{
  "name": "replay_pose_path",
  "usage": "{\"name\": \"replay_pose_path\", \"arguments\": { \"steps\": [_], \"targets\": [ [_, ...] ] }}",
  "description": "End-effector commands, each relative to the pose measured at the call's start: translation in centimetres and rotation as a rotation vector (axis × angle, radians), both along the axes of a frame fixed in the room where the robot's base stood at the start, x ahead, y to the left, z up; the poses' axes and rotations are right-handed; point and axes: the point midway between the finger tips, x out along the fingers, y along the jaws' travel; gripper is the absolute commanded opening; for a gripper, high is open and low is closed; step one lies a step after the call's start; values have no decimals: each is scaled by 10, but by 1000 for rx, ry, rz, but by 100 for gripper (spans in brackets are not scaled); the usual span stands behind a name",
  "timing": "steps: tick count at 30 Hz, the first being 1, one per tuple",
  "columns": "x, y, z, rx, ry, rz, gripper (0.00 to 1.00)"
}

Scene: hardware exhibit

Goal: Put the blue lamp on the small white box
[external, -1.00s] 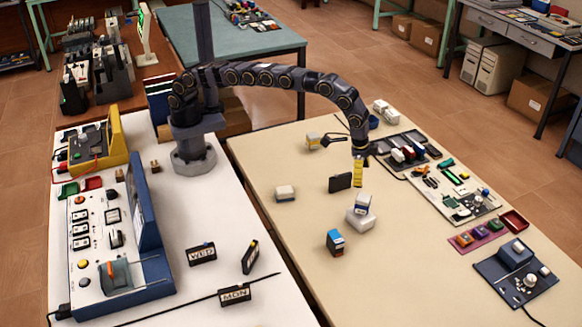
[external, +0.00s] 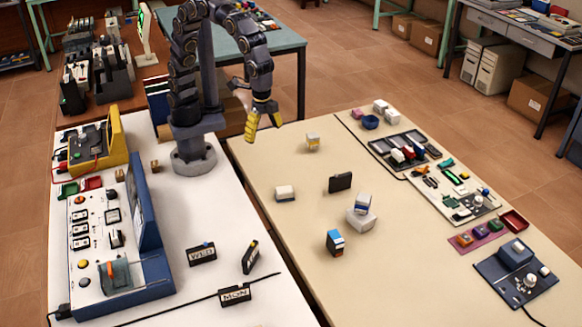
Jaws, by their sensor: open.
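Which block and box the task names I cannot tell for certain. My gripper (external: 263,122), with yellow fingers, is open and empty, raised near the table's back left corner, away from these things.

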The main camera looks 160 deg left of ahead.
Motion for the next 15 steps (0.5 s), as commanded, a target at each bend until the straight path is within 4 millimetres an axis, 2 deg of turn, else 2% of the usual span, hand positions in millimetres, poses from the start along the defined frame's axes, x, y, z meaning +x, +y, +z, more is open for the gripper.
{"name": "replay_pose_path", "arguments": {
  "steps": [1,6,12,15],
  "targets": [
    [-21,-21,9,-4,9,-39,72],
    [-96,-73,18,-19,56,-153,72],
    [-189,-114,12,-30,99,-281,72],
    [-226,-126,5,-38,109,-333,72]
  ]
}}
